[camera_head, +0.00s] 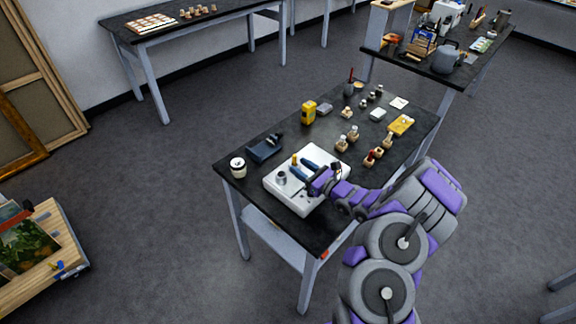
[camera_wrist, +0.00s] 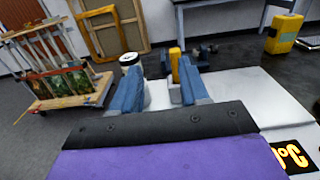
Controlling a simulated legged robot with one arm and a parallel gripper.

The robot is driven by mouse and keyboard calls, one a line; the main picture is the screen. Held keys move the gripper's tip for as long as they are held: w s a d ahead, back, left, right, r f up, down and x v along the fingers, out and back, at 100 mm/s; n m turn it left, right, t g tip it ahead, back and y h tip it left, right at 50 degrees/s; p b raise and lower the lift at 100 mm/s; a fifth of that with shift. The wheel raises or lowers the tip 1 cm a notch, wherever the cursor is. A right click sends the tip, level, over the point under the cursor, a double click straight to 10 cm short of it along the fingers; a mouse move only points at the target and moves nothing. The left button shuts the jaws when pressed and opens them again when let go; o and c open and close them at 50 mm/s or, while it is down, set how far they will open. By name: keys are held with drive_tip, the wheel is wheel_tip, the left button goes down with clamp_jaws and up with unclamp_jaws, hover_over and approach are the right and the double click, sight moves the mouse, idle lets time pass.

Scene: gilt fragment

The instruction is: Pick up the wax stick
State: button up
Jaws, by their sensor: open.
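The wax stick appears to be the small yellow upright piece (camera_head: 294,159) on the white hotplate (camera_head: 275,186). It also shows in the wrist view (camera_wrist: 175,66), just beyond my fingers and close to the right finger, whose tip overlaps its lower part. My gripper (camera_head: 300,169) is open and low over the hotplate, with its two blue fingers pointing toward the stick. In the wrist view, my gripper (camera_wrist: 160,85) has a clear gap between its fingers, and nothing is held. I cannot tell whether the right finger touches the stick.
A small grey metal cup (camera_head: 281,177) stands on the hotplate beside the left finger. A yellow box (camera_head: 308,112) and several small bottles stand farther along the dark table.

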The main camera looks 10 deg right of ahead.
sight(296, 159)
drive_tip(key=shift+w+d+f, duration=0.1)
drive_tip(key=shift+w+d, duration=0.3)
drive_tip(key=shift+d, duration=0.25)
drive_tip(key=shift+w+d+f, duration=0.1)
drive_tip(key=shift+w+d, duration=0.25)
drive_tip(key=shift+d, duration=0.25)
drive_tip(key=shift+w+f+b, duration=0.1)
drive_tip(key=shift+w+b, duration=0.2)
drive_tip(key=shift+w, duration=0.05)
drive_tip(key=w+a, duration=0.1)
drive_tip(key=a, duration=0.1)
drive_tip(key=w+a, duration=0.1)
drive_tip(key=a, duration=0.1)
drive_tip(key=w+a, duration=0.1)
drive_tip(key=shift+w+a+f+b, duration=0.2)
drive_tip(key=shift+a+f+b, duration=0.05)
drive_tip(key=shift+a+b, duration=0.15)
drive_tip(key=shift+d, duration=1.25)
drive_tip(key=shift+c, duration=0.8)
drive_tip(key=shift+d, duration=0.3)
drive_tip(key=shift+c, duration=1.4)
drive_tip(key=shift+a, duration=1.05)
clamp_jaws()
drive_tip(key=shift+d, duration=0.1)
